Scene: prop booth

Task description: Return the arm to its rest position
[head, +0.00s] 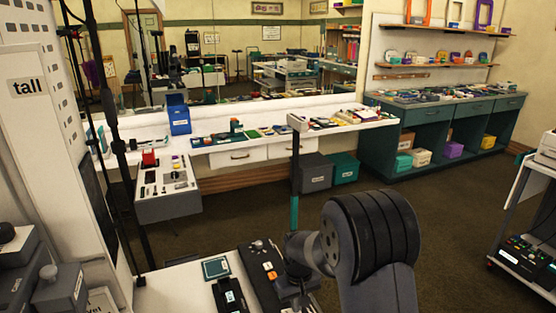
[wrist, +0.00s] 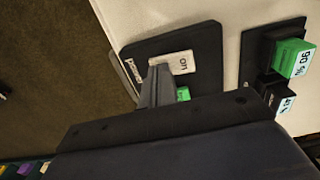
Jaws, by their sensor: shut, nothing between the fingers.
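My gripper (wrist: 157,78) shows in the wrist view as narrow grey fingers, shut with nothing between them. It is in front of a black panel (wrist: 135,52) with a white "on" label (wrist: 172,63) and a "power" label at its edge. A small green part (wrist: 183,94) shows beside the fingers. I cannot tell whether the fingers touch the panel. In the head view my dark arm (head: 372,240) fills the lower middle, bent over the near table, and I cannot make out the fingertips.
The near white table (head: 185,285) holds a black device (head: 230,296) and a green-framed tile (head: 216,268). The wrist view shows a green "90 %" block (wrist: 292,58). A "tall" cabinet (head: 50,130) stands left, a cart (head: 525,255) right. Brown floor (head: 460,210) is open between.

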